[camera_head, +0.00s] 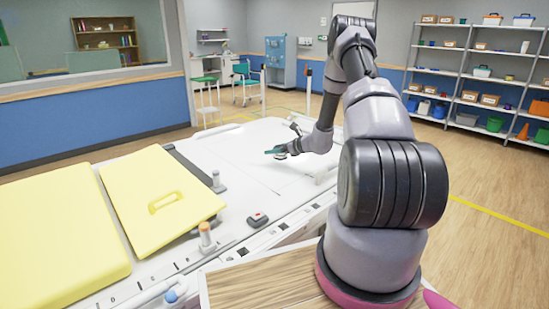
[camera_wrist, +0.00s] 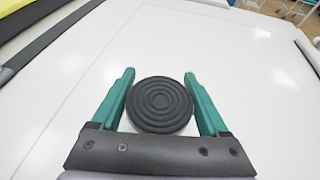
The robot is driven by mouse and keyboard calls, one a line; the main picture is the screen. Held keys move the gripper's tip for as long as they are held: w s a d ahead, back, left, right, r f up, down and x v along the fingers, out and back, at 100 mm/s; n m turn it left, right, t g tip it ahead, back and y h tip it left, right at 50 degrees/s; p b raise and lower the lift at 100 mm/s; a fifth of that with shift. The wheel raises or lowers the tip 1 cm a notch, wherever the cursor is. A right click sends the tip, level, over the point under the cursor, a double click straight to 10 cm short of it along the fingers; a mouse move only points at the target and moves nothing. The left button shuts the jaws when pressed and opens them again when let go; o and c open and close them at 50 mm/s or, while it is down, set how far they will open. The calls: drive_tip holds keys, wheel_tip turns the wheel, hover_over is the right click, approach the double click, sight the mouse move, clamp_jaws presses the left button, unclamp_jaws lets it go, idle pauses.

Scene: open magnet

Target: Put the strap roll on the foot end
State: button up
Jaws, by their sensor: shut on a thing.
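The strap roll (camera_wrist: 160,104) is a dark round coil with concentric rings. In the wrist view it sits between the two green fingers of my gripper (camera_wrist: 159,75), which is shut on it. In the head view my gripper (camera_head: 277,152) is low over the bare white part of the table (camera_head: 235,165), and the roll is mostly hidden there. I cannot tell whether the roll touches the surface. No marking shows which end is the foot end.
Yellow pads (camera_head: 155,195) lie on the left part of the table. The white surface around my gripper is clear. Shelves (camera_head: 475,80) stand far right.

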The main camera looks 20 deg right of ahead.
sight(275, 157)
drive_tip(key=shift+f, duration=1.8)
drive_tip(key=shift+f, duration=0.1)
